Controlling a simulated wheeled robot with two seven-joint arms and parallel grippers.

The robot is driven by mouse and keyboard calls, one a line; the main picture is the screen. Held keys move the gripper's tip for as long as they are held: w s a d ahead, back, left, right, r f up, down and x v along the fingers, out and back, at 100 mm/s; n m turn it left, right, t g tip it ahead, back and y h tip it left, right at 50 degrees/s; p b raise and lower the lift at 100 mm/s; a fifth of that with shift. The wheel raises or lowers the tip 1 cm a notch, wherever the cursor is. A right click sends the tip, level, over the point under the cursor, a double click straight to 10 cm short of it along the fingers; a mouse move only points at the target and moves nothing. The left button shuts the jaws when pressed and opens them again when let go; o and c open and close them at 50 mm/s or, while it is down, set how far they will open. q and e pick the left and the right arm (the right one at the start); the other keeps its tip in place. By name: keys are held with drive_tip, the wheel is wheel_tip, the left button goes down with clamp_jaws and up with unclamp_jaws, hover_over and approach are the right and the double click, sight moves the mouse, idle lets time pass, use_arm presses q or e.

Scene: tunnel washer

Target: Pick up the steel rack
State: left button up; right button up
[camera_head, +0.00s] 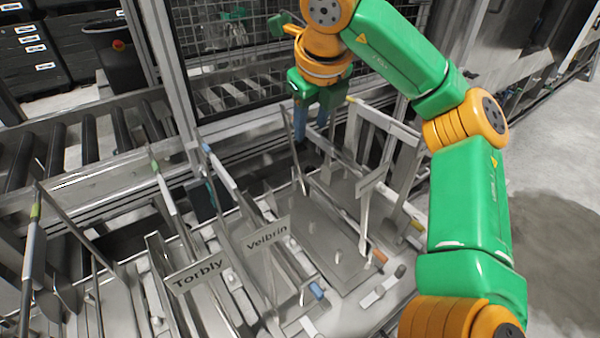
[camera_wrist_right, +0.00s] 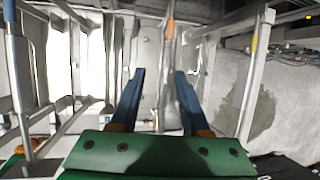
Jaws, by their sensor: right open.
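Several steel racks with thin upright plates and coloured tips stand side by side in the head view; I cannot tell which one the task means. One steel rack (camera_head: 388,122) at the right has a top bar and a small tilted plate. Others carry name plates, Torbly (camera_head: 197,275) and Velbrin (camera_head: 267,237). My right gripper (camera_head: 314,146) points down at the far side of the rightmost rack, with blue fingers apart. In the right wrist view, its open fingers (camera_wrist_right: 159,75) have an orange-tipped steel bar (camera_wrist_right: 169,40) beyond and between them. No contact is visible. My left gripper is out of view.
A roller conveyor (camera_head: 75,150) runs along the left. A mesh guard (camera_head: 220,75) with metal posts stands behind the racks. A dark cabinet (camera_head: 35,45) is at the back left. Open grey floor (camera_head: 555,200) lies at the right.

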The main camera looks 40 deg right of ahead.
sight(320, 135)
drive_tip(key=shift+s+d+f+b, duration=0.25)
drive_tip(key=shift+s+f+b, duration=0.1)
drive_tip(key=shift+f, duration=0.3)
drive_tip(key=shift+s+d+f+b, duration=0.25)
drive_tip(key=shift+s+f+b, duration=0.1)
drive_tip(key=shift+f, duration=0.25)
drive_tip(key=f, duration=0.1)
drive_tip(key=w+d+f+p, duration=0.1)
drive_tip(key=shift+w+d+f, duration=0.2)
drive_tip(key=shift+w+f, duration=0.2)
drive_tip(key=shift+w, duration=0.1)
drive_tip(key=shift+s+a, duration=0.15)
drive_tip(key=shift+s, duration=0.1)
clamp_jaws()
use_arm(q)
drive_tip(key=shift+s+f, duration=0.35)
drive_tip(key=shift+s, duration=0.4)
use_arm(e)
drive_tip(key=shift+w+r, duration=0.1)
drive_tip(key=shift+r, duration=0.1)
